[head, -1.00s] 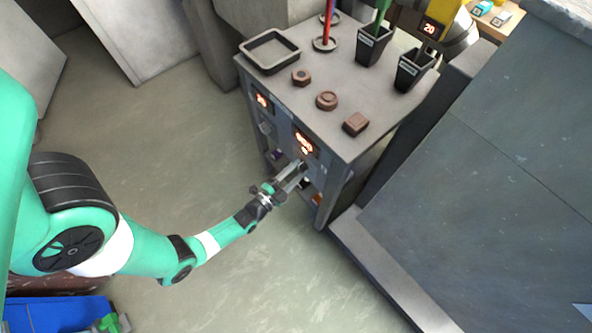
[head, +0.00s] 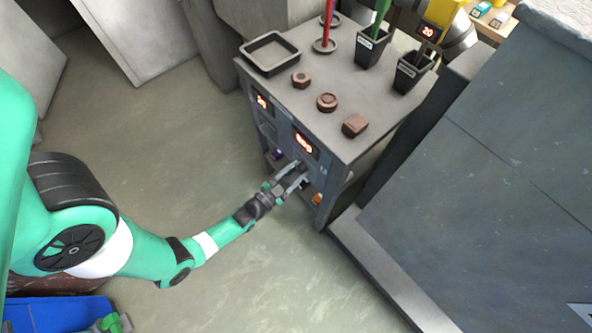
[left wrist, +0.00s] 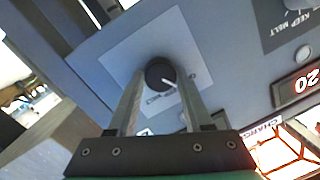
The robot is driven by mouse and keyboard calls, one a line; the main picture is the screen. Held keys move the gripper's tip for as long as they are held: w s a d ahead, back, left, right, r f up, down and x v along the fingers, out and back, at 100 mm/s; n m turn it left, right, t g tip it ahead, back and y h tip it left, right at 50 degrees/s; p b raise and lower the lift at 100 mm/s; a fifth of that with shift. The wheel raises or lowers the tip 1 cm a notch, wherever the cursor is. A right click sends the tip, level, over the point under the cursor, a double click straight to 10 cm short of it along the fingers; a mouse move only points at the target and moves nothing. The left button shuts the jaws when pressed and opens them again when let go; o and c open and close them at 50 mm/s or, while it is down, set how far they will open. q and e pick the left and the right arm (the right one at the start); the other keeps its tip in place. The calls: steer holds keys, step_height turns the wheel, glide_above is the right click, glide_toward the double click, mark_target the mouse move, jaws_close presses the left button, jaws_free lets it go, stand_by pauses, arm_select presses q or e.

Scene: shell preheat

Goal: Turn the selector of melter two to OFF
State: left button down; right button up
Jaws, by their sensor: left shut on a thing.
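My left gripper (head: 297,174) is at the front face of the grey cabinet (head: 350,178), below the right-hand lit display (head: 304,143). In the left wrist view, a round dark selector knob (left wrist: 159,72) with a white pointer line sits on a pale square plate. My left gripper's fingers (left wrist: 160,88) are on either side of the knob and shut on it. My right gripper is in neither view.
On the cabinet top are a dark tray (head: 270,53), several brown blocks, including a square one (head: 355,125), and black cups (head: 413,70). A second lit display (head: 262,102) is further left on the front. Open floor (head: 190,150) lies left of the cabinet.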

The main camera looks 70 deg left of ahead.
arm_select(q)
steer(key=shift+r+n, duration=0.1)
steer(key=shift+n, duration=1.2)
steer(key=shift+p, duration=0.3)
steer(key=shift+c, duration=1.6)
jaws_free()
steer(key=p+v, duration=0.3)
steer(key=v, duration=0.8)
steer(key=shift+s+r, duration=0.2)
steer(key=shift+s, duration=0.15)
